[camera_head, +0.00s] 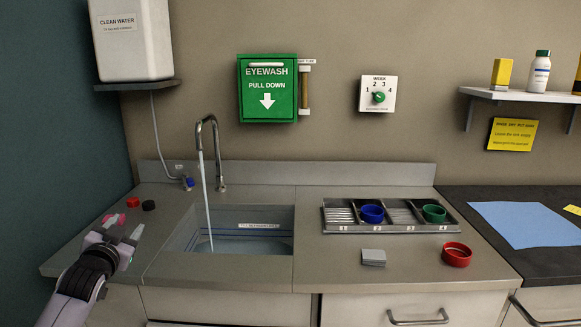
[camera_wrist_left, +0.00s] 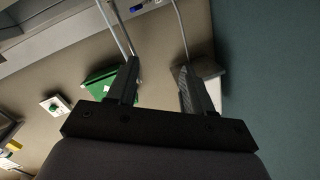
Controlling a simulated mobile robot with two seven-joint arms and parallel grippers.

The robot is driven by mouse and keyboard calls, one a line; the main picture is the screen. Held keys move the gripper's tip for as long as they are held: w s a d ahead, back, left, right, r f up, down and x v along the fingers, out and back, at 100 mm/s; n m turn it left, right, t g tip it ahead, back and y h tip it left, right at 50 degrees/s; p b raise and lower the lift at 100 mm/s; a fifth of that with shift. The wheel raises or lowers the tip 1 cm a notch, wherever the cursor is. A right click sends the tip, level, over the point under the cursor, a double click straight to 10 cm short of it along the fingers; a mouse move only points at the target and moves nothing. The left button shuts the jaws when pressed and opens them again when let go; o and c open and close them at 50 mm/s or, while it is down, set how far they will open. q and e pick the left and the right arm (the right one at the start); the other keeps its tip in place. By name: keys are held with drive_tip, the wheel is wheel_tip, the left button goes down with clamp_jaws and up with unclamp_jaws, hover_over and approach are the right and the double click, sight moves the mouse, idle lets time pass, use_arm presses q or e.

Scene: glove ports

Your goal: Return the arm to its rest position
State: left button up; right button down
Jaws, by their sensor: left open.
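My left gripper (camera_head: 122,232) reaches in at the lower left of the head view, over the counter's left end and left of the sink. In the left wrist view its two fingers (camera_wrist_left: 158,78) stand apart with nothing between them. The wrist picture is tilted, with the wall, the green eyewash box (camera_wrist_left: 98,88) and the tap (camera_wrist_left: 118,30) beyond the fingers. A small pink patch (camera_head: 113,219) shows beside the fingertips in the head view; I cannot tell whether it is a separate item. My right gripper is in neither view.
A red cap (camera_head: 132,202) and a black cap (camera_head: 148,205) lie near the gripper. Water runs from the tap (camera_head: 215,140) into the sink (camera_head: 262,217). A tray (camera_head: 342,229) holds blue (camera_head: 372,213) and green (camera_head: 434,213) cups. A red cup (camera_head: 457,254) and grey block (camera_head: 373,257) stand in front.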

use_arm(q)
drive_tip(key=s+d+f+g+h, duration=0.2)
drive_tip(key=s+d+f, duration=0.3)
drive_tip(key=s+f, duration=0.4)
drive_tip(key=s+d+f+g+h, duration=0.1)
drive_tip(key=s+d+f, duration=0.45)
drive_tip(key=f, duration=0.55)
drive_tip(key=s+d+f+g, duration=0.1)
drive_tip(key=s+d+f, duration=0.1)
drive_tip(key=s, duration=0.6)
drive_tip(key=s+d+f+n+g+h, duration=0.1)
drive_tip(key=s+d+f, duration=0.2)
drive_tip(key=s, duration=0.4)
drive_tip(key=s+d+f+g, duration=0.2)
drive_tip(key=s+f, duration=0.2)
drive_tip(key=s, duration=0.4)
drive_tip(key=shift+s+d+f+n+h, duration=0.15)
drive_tip(key=shift+s+n+h, duration=0.15)
drive_tip(key=shift+n, duration=0.1)
drive_tip(key=shift+c, duration=0.8)
